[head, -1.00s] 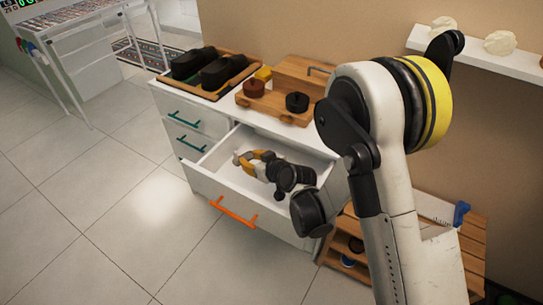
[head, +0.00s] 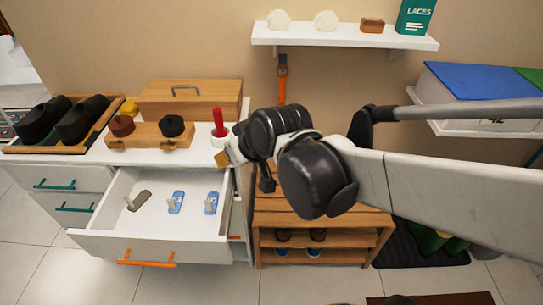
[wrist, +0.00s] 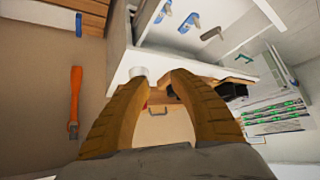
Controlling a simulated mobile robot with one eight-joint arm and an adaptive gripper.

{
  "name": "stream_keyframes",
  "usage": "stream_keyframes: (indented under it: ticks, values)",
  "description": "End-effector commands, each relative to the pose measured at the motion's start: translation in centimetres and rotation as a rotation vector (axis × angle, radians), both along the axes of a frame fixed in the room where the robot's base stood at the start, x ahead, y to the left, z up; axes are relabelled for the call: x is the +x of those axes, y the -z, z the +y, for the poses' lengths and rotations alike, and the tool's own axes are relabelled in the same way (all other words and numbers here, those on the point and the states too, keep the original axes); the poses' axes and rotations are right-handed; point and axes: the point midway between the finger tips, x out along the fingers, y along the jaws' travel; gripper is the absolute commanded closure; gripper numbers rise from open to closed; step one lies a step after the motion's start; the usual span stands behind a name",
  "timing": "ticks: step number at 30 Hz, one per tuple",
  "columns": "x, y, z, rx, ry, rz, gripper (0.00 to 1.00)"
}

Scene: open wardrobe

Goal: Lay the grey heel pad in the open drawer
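The white drawer (head: 150,244) with the orange handle stands open. A grey flat oval piece, apparently the grey heel pad (head: 144,195), lies inside at the left, with a pale upright tab at it. It also shows in the wrist view (wrist: 212,34). Two blue pads with pale tabs, one in the middle (head: 176,208) and one at the right (head: 211,209), lie beside it. My gripper (head: 232,152) is outside the drawer, up to its right, by the cabinet top's right end. In the wrist view its yellow fingers (wrist: 160,80) are apart, with nothing held between them.
A red-handled tool (head: 219,123) stands close to my gripper. A wooden box (head: 190,97), a wooden block with round pieces (head: 150,138) and a shoe tray (head: 88,140) occupy the cabinet top. A slatted rack (head: 320,228) stands right of the drawer.

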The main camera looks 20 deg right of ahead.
Motion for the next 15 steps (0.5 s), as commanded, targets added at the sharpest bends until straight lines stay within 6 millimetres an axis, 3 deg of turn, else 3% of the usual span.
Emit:
stream_keyframes:
  ticks: [1, 3, 7, 11, 15]
  values:
    - [-2.3, -0.4, -2.0, -0.010, 0.046, 0.020, 0.73]
    - [-5.0, -0.6, -4.2, -0.020, 0.108, 0.047, 0.73]
    - [-9.2, -0.4, -7.2, -0.038, 0.201, 0.088, 0.73]
    - [-11.7, 0.0, -8.8, -0.049, 0.257, 0.110, 0.73]
    - [-12.6, 0.1, -9.4, -0.053, 0.279, 0.118, 0.73]
